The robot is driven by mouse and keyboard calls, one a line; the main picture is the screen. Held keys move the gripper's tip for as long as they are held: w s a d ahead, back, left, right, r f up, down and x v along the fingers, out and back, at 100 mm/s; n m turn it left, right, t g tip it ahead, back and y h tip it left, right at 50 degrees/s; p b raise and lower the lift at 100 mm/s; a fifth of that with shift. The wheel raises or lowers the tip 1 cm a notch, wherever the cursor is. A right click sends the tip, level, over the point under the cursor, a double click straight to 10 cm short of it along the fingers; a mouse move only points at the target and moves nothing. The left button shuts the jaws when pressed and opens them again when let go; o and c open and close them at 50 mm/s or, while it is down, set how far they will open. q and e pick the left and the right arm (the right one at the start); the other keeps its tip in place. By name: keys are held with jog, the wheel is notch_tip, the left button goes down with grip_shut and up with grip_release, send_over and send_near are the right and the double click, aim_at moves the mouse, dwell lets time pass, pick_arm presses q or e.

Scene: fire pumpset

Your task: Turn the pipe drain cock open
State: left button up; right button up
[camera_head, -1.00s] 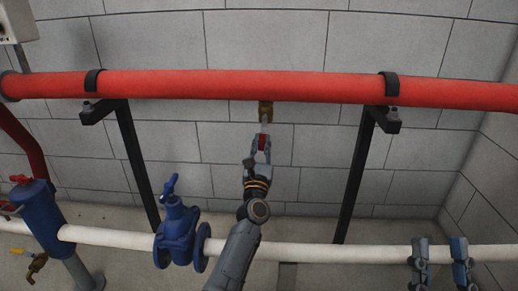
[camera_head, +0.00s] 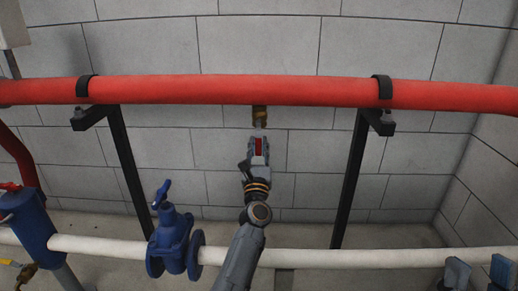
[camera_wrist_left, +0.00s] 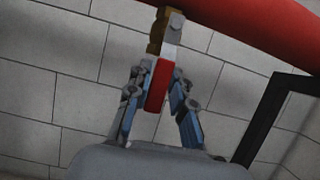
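The pipe drain cock (camera_head: 260,116) is a small brass valve hanging under the red pipe, with a red-gripped lever (camera_head: 258,146) pointing down. In the left wrist view the brass body (camera_wrist_left: 157,32) is at the top, and the red lever grip (camera_wrist_left: 157,86) runs down from it, slightly tilted. My left gripper (camera_head: 258,150) is below the valve with its fingers on both sides of the lever, their tips close against the red grip. Between the lower parts of the fingers there is space. My right gripper (camera_head: 479,273) is at the bottom right corner, fingers apart and empty, partly cut off.
The red pipe (camera_head: 200,90) runs across on black brackets (camera_head: 128,160) left and right. A white pipe (camera_head: 330,258) with a blue valve (camera_head: 172,240) runs low in front of the wall. A blue cylinder (camera_head: 27,222) stands at far left. Space around the lever is clear.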

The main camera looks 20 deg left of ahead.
pick_arm(q)
jog(key=shift+o, duration=1.1)
jog(key=shift+w+d, duration=0.1)
jog(key=shift+w+f, duration=0.1)
jog(key=shift+f, duration=0.05)
